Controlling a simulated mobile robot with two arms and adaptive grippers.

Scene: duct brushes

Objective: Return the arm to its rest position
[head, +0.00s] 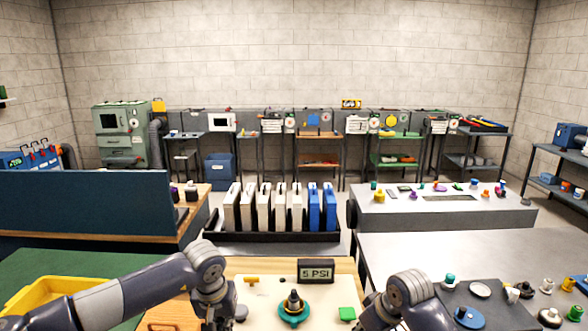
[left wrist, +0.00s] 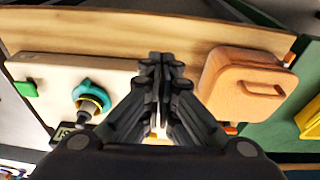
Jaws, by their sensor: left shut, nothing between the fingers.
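My left arm comes in from the left in the head view and bends down at a joint near the workbench. My left gripper (left wrist: 160,62) shows in the left wrist view, its fingers together and empty. It is over the bench between a cream board (left wrist: 50,70) and an orange-brown wooden block with a handle (left wrist: 245,85); I cannot tell its height. A teal-ringed fitting with a dark top (head: 294,310) stands on the board and also shows in the left wrist view (left wrist: 90,97). My right arm shows at the bottom of the head view; its fingers are out of frame.
A 5 PSI display (head: 316,271) stands behind the fitting, and a green block (head: 347,313) lies to its right. A yellow bin (head: 35,296) is at left. A black tray (head: 262,237) holds white and blue upright cases. The grey table (head: 450,247) at right carries small parts.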

